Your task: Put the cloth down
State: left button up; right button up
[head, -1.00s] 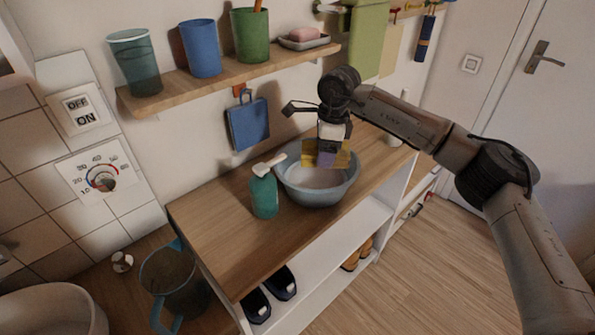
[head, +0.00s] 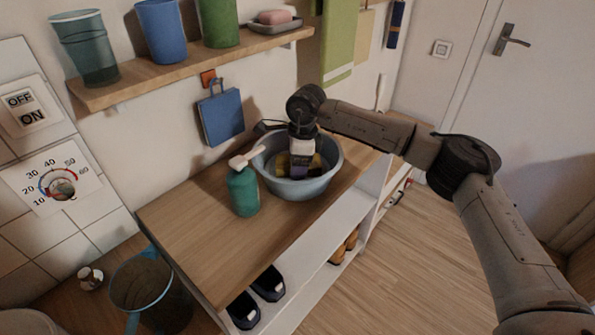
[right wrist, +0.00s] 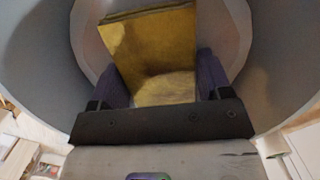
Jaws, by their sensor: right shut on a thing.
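The yellow cloth (right wrist: 155,45) is between the purple-grey fingers of my right gripper (right wrist: 160,88) in the right wrist view. The gripper is shut on it. In the head view my right gripper (head: 300,168) is down inside the grey-blue basin (head: 318,186), and only small yellow parts of the cloth (head: 283,162) show beside it. The basin's wall surrounds the cloth in the wrist view. I cannot tell whether the cloth touches the basin's bottom. My left gripper is not in view.
A teal soap bottle (head: 243,192) stands close to the basin's left on the wooden bench top (head: 190,222). A blue cloth-like item (head: 221,116) hangs on the wall behind. A shelf (head: 130,88) with cups is above. The bench's front left is clear.

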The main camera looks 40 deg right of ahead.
jog(key=shift+f, duration=0.9)
jog(key=shift+s, duration=0.1)
jog(key=o, duration=0.9)
jog(key=shift+f, duration=0.1)
